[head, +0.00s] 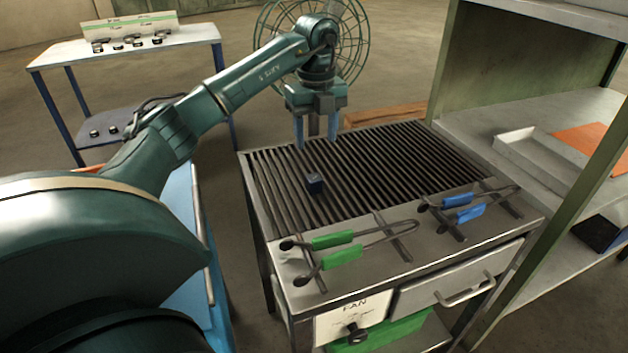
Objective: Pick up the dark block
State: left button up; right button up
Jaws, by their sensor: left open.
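The dark block (314,184) is a small, dark bluish cube resting on the slatted grate of the furnace table (380,165), left of the grate's middle. My left gripper (316,143) is open above the far part of the grate, with its two blue fingers pointing down. It is beyond the block and apart from it, with nothing between the fingers. My right gripper does not show.
Green-handled tongs (338,241) and blue-handled tongs (463,208) lie on the table's near ledge. A shelf unit (535,60) with a pale tray (540,157) stands at right. A side table (125,48) is at back left, and a wire-caged fan (290,20) stands behind my arm.

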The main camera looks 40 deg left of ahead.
pick_arm(q)
send_over(314, 177)
jog(key=f, duration=0.6)
jog(key=shift+w+d, duration=0.1)
jog(key=shift+w, duration=0.1)
jog(key=f, duration=0.5)
jog(key=shift+s+f, duration=0.1)
jog(key=shift+s, duration=0.15)
grip_shut()
